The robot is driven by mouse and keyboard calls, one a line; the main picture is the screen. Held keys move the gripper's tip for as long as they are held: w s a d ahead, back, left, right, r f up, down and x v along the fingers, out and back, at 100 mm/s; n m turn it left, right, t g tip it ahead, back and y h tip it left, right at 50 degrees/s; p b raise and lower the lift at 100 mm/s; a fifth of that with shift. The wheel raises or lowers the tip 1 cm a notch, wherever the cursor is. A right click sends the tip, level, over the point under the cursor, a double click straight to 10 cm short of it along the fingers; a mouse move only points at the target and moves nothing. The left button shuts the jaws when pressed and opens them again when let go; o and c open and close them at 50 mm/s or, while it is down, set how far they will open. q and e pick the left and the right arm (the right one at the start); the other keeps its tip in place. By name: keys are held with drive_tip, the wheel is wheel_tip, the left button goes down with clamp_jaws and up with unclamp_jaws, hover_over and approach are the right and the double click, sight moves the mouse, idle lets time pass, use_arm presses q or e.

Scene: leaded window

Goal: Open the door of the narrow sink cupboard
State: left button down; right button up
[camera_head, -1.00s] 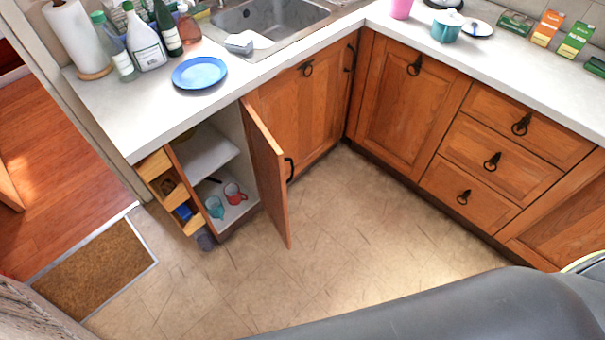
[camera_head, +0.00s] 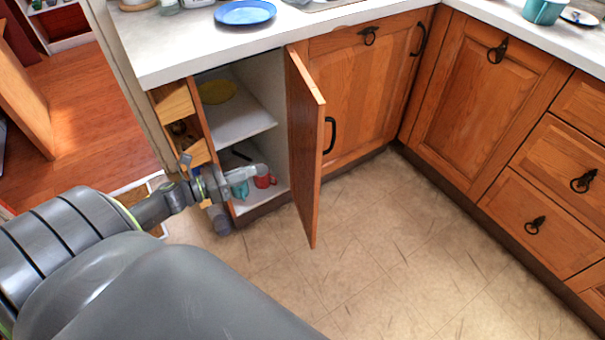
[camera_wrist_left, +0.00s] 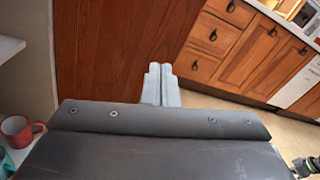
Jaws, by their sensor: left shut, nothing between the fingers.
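The narrow sink cupboard's wooden door (camera_head: 304,145) stands well open, swung out from the cabinet front, with its black handle (camera_head: 329,135) on the outer face. My left gripper (camera_head: 262,170) is shut and empty. It is in front of the open cupboard, on the inner side of the door, pointing towards it. In the left wrist view the shut fingers (camera_wrist_left: 161,84) stand before the door's brown inner face (camera_wrist_left: 115,45); contact cannot be made out.
Inside the cupboard are a shelf (camera_head: 238,118), a red mug (camera_head: 265,181) and a teal mug (camera_head: 240,190), partly hidden by my gripper. A narrow pull-out rack (camera_head: 176,103) is left of it. The worktop (camera_head: 185,50) is above. The floor (camera_head: 400,250) to the right is clear.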

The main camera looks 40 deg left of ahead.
use_arm(q)
drive_tip(key=d+r+m+g+h+b, duration=0.1)
drive_tip(key=d+m+h, duration=0.1)
drive_tip(key=m, duration=0.3)
drive_tip(key=p, duration=0.2)
approach(315, 159)
drive_tip(key=shift+h, duration=0.4)
drive_tip(key=x, duration=0.5)
drive_tip(key=shift+w, duration=0.35)
drive_tip(key=shift+w+d, duration=0.45)
drive_tip(key=shift+w, duration=0.05)
use_arm(e)
drive_tip(key=shift+s+d+f, duration=0.15)
drive_tip(key=shift+s+f, duration=0.25)
drive_tip(key=shift+f, duration=0.3)
drive_tip(key=shift+s+d+f, duration=0.2)
drive_tip(key=shift+s+f, duration=0.15)
drive_tip(key=shift+f, duration=0.35)
drive_tip(key=shift+s+d+f, duration=0.15)
drive_tip(key=shift+s+f, duration=0.25)
drive_tip(key=shift+f, duration=0.3)
use_arm(q)
drive_tip(key=shift+f, duration=0.1)
